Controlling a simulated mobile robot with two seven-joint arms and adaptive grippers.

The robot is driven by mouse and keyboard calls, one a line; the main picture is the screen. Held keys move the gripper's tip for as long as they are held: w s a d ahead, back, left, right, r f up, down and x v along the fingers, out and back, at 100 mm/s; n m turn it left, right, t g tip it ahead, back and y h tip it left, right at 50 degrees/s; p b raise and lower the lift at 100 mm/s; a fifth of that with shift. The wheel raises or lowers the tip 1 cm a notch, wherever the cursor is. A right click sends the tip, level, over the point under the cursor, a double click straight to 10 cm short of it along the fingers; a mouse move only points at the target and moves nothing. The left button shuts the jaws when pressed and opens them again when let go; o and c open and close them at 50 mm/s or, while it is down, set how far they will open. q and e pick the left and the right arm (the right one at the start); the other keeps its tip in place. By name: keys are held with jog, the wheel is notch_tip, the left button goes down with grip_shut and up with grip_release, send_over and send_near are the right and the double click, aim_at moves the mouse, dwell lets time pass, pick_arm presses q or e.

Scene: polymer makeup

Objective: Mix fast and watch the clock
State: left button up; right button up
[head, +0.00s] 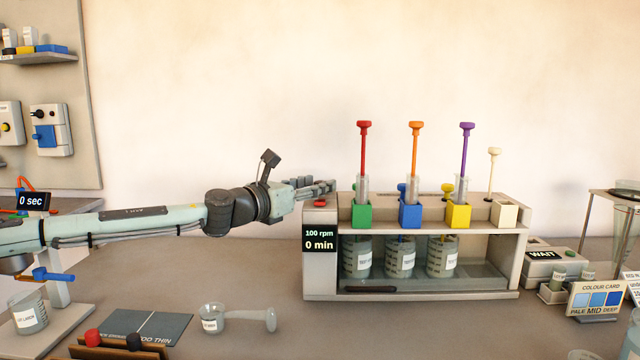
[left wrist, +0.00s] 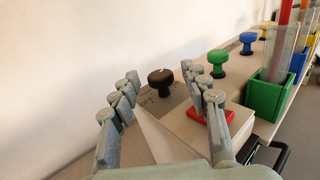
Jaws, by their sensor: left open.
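My left gripper (head: 322,188) reaches over the left end of the grey mixing rack (head: 515,265). In the left wrist view its fingers (left wrist: 160,76) are open, with a black knob (left wrist: 160,80) between and beyond them and a red button (left wrist: 212,116) under the right finger. I cannot tell whether either is touched. The rack's display (head: 320,239) reads 100 rpm and 0 min. Labelled beakers (head: 357,258) stand below. My right gripper is out of view.
A "0 sec" display (head: 33,201) stands at the left. A "WAIT" box (head: 541,254) and a colour card (head: 597,298) stand at right. The counter before the rack is clear.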

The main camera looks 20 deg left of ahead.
pick_arm(q)
jog(key=shift+x, duration=1.15)
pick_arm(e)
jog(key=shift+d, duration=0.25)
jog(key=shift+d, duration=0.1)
pick_arm(q)
jog(key=shift+c, duration=1.2)
grip_shut()
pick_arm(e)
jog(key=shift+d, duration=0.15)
pick_arm(q)
jog(key=shift+a+f+m+g+h+b, duration=0.1)
jog(key=shift+f+m+g+h+b, duration=0.15)
jog(key=shift+m+g+h+b, duration=0.65)
jog(key=m+g+h+b, duration=0.1)
jog(key=h+b, duration=0.1)
jog(key=m+g+h+b, duration=0.2)
jog(key=h+b, duration=0.1)
jog(key=shift+r, duration=0.15)
jog(key=shift+r+m+g+h+b, duration=0.15)
jog(key=shift+m+g+h+b, duration=0.2)
jog(key=shift+m, duration=0.25)
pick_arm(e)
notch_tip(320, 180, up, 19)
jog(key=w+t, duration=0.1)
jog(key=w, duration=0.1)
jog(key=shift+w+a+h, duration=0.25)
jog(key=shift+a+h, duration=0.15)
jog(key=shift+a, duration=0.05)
